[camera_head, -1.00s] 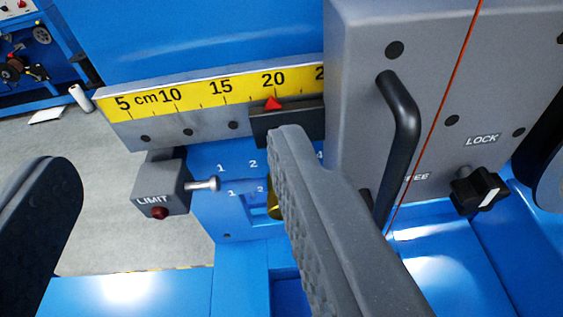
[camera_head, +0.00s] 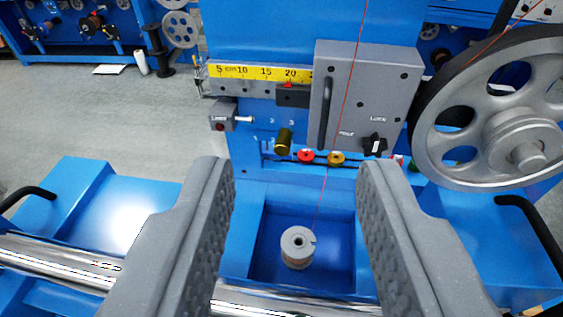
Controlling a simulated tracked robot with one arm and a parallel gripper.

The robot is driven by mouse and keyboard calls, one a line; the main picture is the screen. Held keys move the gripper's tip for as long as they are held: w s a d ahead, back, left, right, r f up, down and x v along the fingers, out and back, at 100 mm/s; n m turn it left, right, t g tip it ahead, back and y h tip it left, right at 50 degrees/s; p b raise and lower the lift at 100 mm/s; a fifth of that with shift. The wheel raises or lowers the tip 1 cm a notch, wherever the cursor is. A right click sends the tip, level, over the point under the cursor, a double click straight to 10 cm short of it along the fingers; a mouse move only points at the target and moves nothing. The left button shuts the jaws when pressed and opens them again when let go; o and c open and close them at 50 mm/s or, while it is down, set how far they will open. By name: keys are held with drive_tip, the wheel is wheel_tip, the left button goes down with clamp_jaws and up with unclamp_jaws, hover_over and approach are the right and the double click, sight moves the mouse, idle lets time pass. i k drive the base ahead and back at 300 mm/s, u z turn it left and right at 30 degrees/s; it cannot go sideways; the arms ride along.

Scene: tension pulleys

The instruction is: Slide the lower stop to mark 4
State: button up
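My gripper (camera_head: 295,168) is open and empty, its two grey fingers wide apart in the foreground. A brass cylindrical knob (camera_head: 284,141) sticks out of the blue panel (camera_head: 245,150) beyond the fingertips, near small white numerals. The numerals 2 and 3 show above it; a 4 cannot be read. A red knob (camera_head: 305,156) and a yellow-orange knob (camera_head: 336,159) sit to its right along a horizontal slot. I cannot tell which of these is the lower stop. Nothing touches the fingers.
A yellow centimetre scale (camera_head: 230,71) with a red pointer (camera_head: 289,85) runs above. The LIMIT box (camera_head: 222,115) is left. A grey housing (camera_head: 385,70) with a black handle (camera_head: 324,113) and LOCK knob (camera_head: 375,145), a large wheel (camera_head: 485,110) and a spool (camera_head: 298,246) on a red cord stand near.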

sight(283, 144)
drive_tip(key=u, duration=0.7)
drive_tip(key=k, duration=0.55)
drive_tip(key=z, duration=0.6)
drive_tip(key=i, duration=1)
drive_tip(key=u, duration=0.05)
